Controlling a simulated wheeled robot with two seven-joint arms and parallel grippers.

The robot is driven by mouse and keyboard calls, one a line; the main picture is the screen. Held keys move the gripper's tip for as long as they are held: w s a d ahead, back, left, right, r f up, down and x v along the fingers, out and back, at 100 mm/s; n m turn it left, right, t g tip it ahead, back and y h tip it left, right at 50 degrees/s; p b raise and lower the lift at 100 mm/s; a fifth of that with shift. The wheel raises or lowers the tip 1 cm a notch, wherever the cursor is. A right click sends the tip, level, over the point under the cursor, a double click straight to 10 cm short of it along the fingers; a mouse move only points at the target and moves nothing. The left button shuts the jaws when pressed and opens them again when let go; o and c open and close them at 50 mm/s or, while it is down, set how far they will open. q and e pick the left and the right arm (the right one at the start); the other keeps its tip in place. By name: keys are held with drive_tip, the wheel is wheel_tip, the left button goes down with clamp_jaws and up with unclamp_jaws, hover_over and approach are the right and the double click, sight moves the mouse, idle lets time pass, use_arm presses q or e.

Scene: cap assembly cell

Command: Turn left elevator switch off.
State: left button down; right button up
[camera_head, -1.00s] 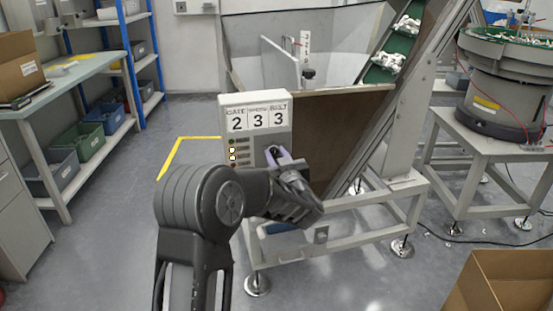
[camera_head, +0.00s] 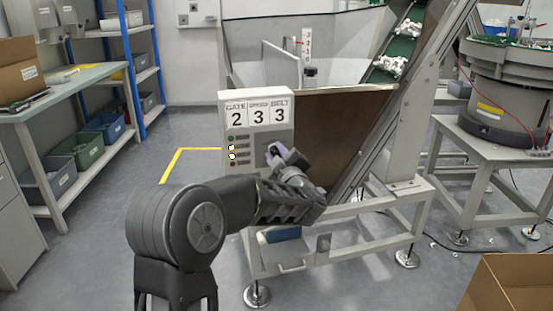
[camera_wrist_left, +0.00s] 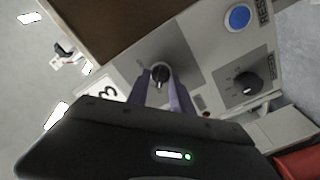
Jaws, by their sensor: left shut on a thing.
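The control box (camera_head: 232,165) stands at the front of the conveyor frame, with displays reading 2, 3 and 3 on top and small indicator lights on its face. My left gripper (camera_head: 276,153) is at the right part of its face and hides what is behind it. In the left wrist view, the fingers of my left gripper (camera_wrist_left: 164,86) are closed around a black rotary switch (camera_wrist_left: 160,72) on the grey panel. A second black rotary switch (camera_wrist_left: 247,84) sits beside it, free. I cannot read the held switch's label. My right gripper is not in view.
A blue reset button (camera_wrist_left: 238,17) is on the same panel, near the second switch. The sloping conveyor (camera_head: 400,45) with white parts rises behind. A bowl feeder (camera_head: 500,85) stands at right, a cardboard box (camera_head: 515,285) at lower right. A workbench (camera_head: 75,80) is at left.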

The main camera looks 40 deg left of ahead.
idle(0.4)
use_arm(q)
drive_tip(key=c, duration=1.2)
unclamp_jaws()
drive_tip(key=shift+o, duration=0.2)
drive_tip(key=p+v, duration=0.1)
drive_tip(key=v, duration=0.6)
drive_tip(key=shift+s+d, duration=0.25)
drive_tip(key=shift+d, duration=0.1)
